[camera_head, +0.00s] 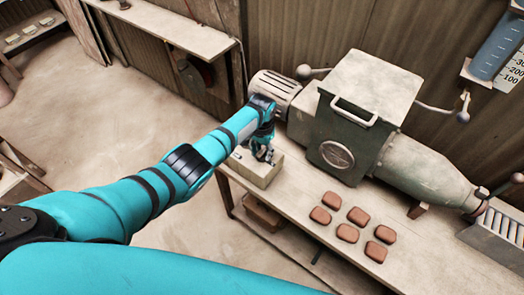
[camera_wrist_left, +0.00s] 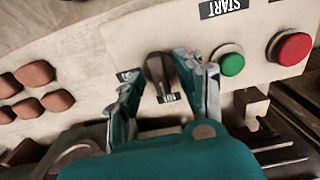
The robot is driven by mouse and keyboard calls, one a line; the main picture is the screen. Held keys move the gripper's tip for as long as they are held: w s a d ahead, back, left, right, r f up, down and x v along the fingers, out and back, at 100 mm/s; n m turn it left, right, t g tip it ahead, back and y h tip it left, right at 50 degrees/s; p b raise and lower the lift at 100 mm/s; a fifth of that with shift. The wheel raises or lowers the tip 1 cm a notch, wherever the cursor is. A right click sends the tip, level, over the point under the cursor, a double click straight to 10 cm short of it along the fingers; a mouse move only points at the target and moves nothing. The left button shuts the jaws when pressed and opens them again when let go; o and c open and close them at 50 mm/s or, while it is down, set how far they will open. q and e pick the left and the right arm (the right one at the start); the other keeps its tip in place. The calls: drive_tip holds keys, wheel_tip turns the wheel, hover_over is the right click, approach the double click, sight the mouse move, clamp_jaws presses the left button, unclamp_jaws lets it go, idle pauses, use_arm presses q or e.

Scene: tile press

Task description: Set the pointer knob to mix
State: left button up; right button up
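The pointer knob (camera_wrist_left: 160,68) is dark and sits on the pale control panel (camera_wrist_left: 90,45) in the left wrist view. A small dark label (camera_wrist_left: 168,98) lies just below it, upside down and too blurred to read surely. Another label (camera_wrist_left: 128,75) is partly hidden by a finger. My left gripper (camera_wrist_left: 155,75) is open, one finger on each side of the knob; the right-hand finger is very close to it, and I cannot tell if it touches. I cannot tell which label the knob points at. In the head view my left gripper (camera_head: 264,152) is over the pale control box (camera_head: 255,172). My right gripper is not in view.
A green button (camera_wrist_left: 231,64) under a START label and a red button (camera_wrist_left: 289,48) sit close right of the knob. Several reddish tiles (camera_head: 347,233) lie on the bench (camera_head: 290,205). The large press machine (camera_head: 365,100) stands right of the control box.

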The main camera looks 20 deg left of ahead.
sight(262, 152)
use_arm(q)
wheel_tip(262, 152, up, 12)
idle(0.7)
idle(0.4)
